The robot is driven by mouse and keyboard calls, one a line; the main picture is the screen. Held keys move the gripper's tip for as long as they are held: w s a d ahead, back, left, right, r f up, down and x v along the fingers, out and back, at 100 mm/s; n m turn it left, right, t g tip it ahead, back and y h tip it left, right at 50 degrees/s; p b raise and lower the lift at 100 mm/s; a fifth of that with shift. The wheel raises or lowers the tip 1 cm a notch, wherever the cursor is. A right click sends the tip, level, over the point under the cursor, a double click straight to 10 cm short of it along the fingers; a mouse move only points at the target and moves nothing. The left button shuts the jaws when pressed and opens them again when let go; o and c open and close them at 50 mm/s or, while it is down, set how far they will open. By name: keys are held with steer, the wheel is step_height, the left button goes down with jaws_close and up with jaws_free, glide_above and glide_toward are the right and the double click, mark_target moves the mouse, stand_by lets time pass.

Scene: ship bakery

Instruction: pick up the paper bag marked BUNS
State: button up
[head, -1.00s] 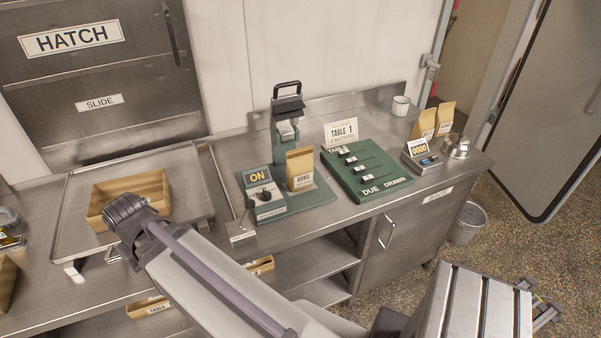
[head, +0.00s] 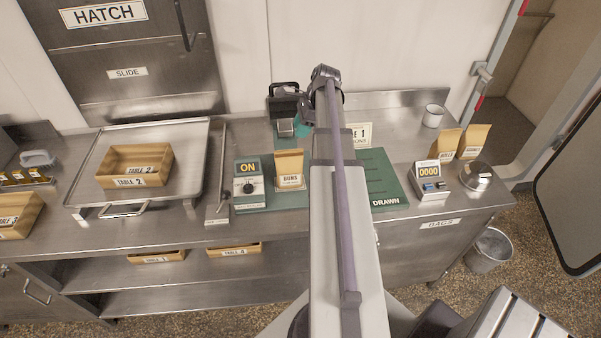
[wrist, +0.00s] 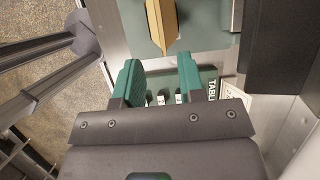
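The paper bag marked BUNS (head: 289,172) is brown and stands upright on the green base of the device with the ON display (head: 248,170). In the wrist view a brown bag top (wrist: 161,22) shows at the upper edge, beyond my fingertips and apart from them; it appears to be the same bag. My gripper (wrist: 159,62) is open and empty, with its two green fingers over the green board with sliders. In the head view my own arm hides most of the gripper, beside and behind the bag.
The green DRAWN board (head: 386,185) lies right of the bag, partly behind my arm. A lever-like tool (head: 223,170) lies left of it. Further right stand a 0000 counter box (head: 429,178), two other paper bags (head: 446,144) and a round metal item (head: 476,177). A tray (head: 190,185) holds a TABLE 2 box.

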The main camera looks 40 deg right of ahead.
mark_target(289, 152)
steer(key=shift+w+a, duration=0.1)
steer(key=shift+a, duration=0.1)
steer(key=b+x, duration=0.2)
steer(key=x, duration=0.1)
steer(key=b+x, duration=0.2)
steer(key=b, duration=0.1)
steer(key=shift+d+f+b, duration=0.1)
steer(key=shift+f+b, duration=0.2)
steer(key=shift+f, duration=0.2)
steer(key=b+x, duration=0.4)
steer(key=x, duration=0.1)
steer(key=shift+b, duration=0.4)
steer(key=shift+r, duration=0.2)
steer(key=shift+f, duration=0.25)
jaws_close()
